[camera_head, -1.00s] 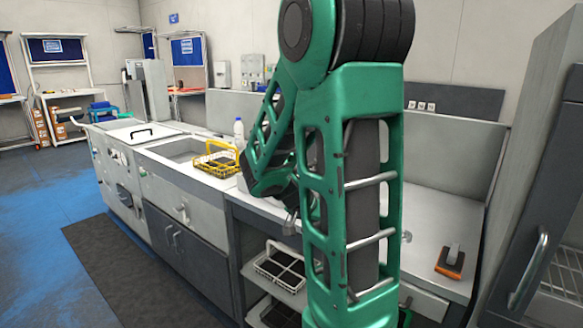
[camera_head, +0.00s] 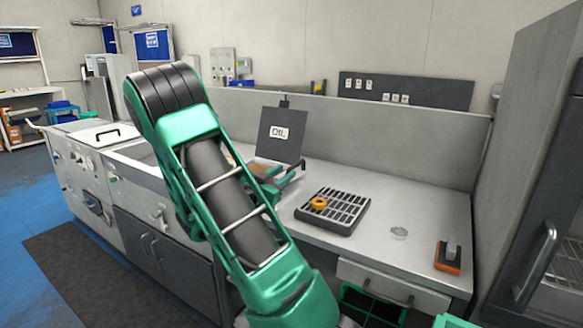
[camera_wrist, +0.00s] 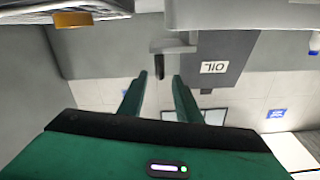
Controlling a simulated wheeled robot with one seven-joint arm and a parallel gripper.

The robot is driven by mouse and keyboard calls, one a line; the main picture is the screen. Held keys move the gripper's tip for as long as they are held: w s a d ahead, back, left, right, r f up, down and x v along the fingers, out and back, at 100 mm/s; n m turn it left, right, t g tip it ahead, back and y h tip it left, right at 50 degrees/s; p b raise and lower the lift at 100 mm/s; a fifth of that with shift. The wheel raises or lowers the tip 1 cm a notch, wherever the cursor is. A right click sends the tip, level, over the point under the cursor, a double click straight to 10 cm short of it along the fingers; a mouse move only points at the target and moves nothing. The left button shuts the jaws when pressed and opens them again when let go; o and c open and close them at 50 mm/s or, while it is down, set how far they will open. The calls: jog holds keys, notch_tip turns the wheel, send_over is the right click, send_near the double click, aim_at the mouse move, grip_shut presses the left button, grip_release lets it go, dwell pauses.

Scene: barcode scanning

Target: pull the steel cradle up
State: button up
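A dark upright panel lettered "OIL" (camera_head: 280,132) stands over a box with a brown top on the counter. In the wrist view, where the picture is upside down, the panel (camera_wrist: 222,52) is right of my fingers. A grey bar with a dark grip (camera_wrist: 157,62) lies beside it; this may be the steel cradle's handle, but the rest of the cradle is not clearly visible. My gripper (camera_wrist: 160,77) is open, its green fingers apart on either side of the grip's line of sight. I cannot tell whether they reach it. In the head view, my arm partly hides the box.
A dark slotted tray (camera_head: 345,218) holding an orange ring (camera_head: 319,202) sits right of the box. An orange and black tool (camera_head: 448,256) lies near the counter's right end. A low grey wall backs the counter (camera_head: 410,205).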

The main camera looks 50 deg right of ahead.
aim_at(302, 160)
jog(key=d, duration=0.8)
jog(key=shift+w+d, duration=0.35)
jog(key=shift+w, duration=0.05)
grip_shut()
